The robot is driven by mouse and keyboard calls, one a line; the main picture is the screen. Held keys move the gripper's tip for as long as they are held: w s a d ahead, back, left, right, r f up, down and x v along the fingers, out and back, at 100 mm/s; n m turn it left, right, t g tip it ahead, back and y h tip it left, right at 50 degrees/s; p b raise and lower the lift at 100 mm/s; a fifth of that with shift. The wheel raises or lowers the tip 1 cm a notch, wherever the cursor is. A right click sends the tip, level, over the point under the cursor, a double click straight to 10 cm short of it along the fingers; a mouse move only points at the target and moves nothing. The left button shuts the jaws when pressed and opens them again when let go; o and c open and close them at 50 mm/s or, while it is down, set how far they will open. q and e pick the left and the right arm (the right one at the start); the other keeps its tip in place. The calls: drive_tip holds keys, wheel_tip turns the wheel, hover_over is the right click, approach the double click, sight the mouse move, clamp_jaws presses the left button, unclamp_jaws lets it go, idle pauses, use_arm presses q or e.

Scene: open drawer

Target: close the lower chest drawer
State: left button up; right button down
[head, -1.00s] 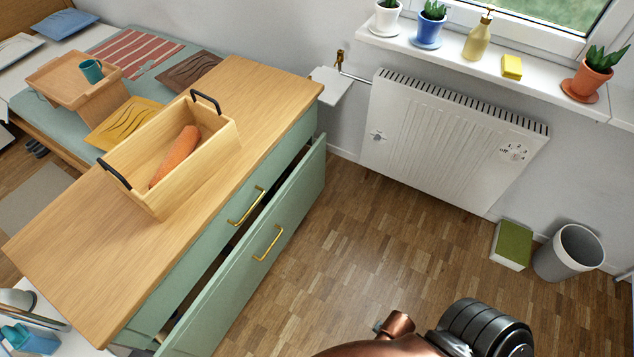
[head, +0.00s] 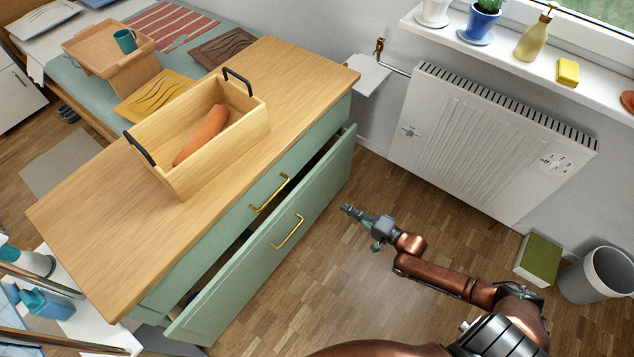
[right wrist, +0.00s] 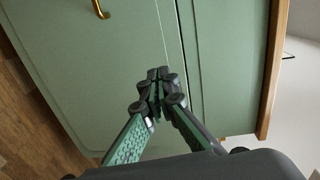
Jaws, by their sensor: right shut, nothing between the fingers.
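The lower chest drawer (head: 262,262) is pulled partly out from the green chest; its front has a brass handle (head: 288,232) and a dark gap shows behind it. The upper drawer (head: 235,222) sits closed above it. My right gripper (head: 347,208) is to the right of the lower drawer's front, apart from it, shut and empty. In the right wrist view my right gripper's fingertips (right wrist: 156,76) meet in front of the green drawer front (right wrist: 120,60), with a brass handle at the top left. My left gripper is not in view.
A white radiator (head: 490,140) is on the wall at right. A green-and-white box (head: 540,258) and a grey bin (head: 600,275) stand on the floor. Floor before the drawer is clear.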

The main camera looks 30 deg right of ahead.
wheel_tip(320, 180, up, 2)
drive_tip(key=w+d, duration=0.1)
drive_tip(key=b, duration=0.5)
approach(311, 178)
drive_tip(key=shift+m+t, duration=0.3)
drive_tip(key=shift+t, duration=0.1)
drive_tip(key=x, duration=0.6)
drive_tip(key=shift+a+f, duration=0.1)
drive_tip(key=shift+f, duration=0.3)
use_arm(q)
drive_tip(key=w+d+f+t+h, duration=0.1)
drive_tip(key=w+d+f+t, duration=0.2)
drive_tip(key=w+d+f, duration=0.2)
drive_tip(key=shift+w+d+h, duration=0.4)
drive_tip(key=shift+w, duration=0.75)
use_arm(e)
drive_tip(key=shift+w+a+r, duration=0.15)
drive_tip(key=shift+w, duration=0.2)
